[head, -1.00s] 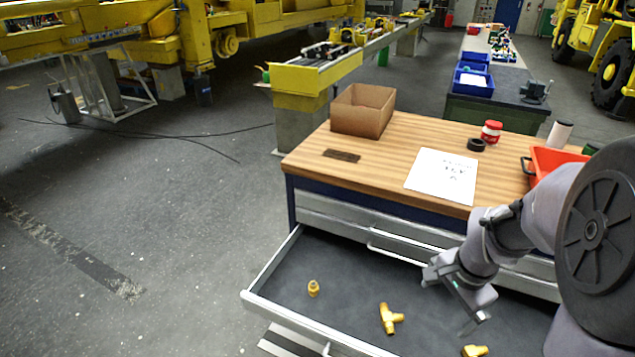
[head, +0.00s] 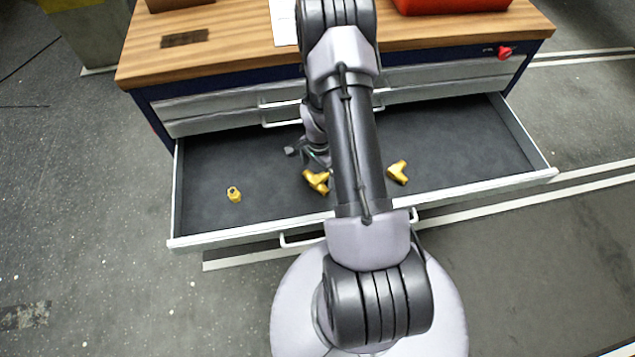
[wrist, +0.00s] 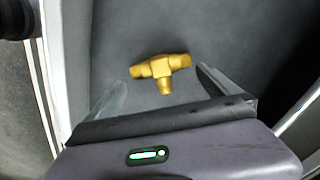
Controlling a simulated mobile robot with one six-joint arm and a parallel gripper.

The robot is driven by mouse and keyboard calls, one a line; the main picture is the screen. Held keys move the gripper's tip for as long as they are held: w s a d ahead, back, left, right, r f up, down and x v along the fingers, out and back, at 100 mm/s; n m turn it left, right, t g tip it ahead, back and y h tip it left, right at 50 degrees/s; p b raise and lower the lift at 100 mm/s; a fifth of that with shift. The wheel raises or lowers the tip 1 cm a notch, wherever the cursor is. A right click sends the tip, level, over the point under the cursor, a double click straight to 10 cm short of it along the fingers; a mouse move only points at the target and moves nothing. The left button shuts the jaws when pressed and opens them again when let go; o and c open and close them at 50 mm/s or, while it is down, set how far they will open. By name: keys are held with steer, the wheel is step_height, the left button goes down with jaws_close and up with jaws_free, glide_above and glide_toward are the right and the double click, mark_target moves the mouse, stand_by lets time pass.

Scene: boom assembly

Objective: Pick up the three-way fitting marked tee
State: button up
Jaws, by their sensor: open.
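The yellow three-way tee fitting (head: 318,181) lies on the dark floor of the open drawer, partly hidden by my arm in the head view. In the wrist view the tee (wrist: 162,70) lies ahead of my gripper (wrist: 160,85), with its stem pointing back toward me between the two finger lines. My gripper is open and empty, its fingers spread wider than the tee. I see no contact with the tee.
A small yellow fitting (head: 234,194) lies left of the tee, and a yellow elbow-shaped fitting (head: 397,172) lies to its right. The drawer's front wall (head: 215,237) is a raised edge. The wooden bench top (head: 240,40) is above, with a red bin (head: 450,5) on it.

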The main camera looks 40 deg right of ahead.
mark_target(318, 178)
step_height(318, 178, down, 5)
steer(key=shift+w+a+r+b, duration=0.1)
steer(key=shift+w+b, duration=0.05)
steer(key=shift+b, duration=0.8)
steer(key=shift+r, duration=0.15)
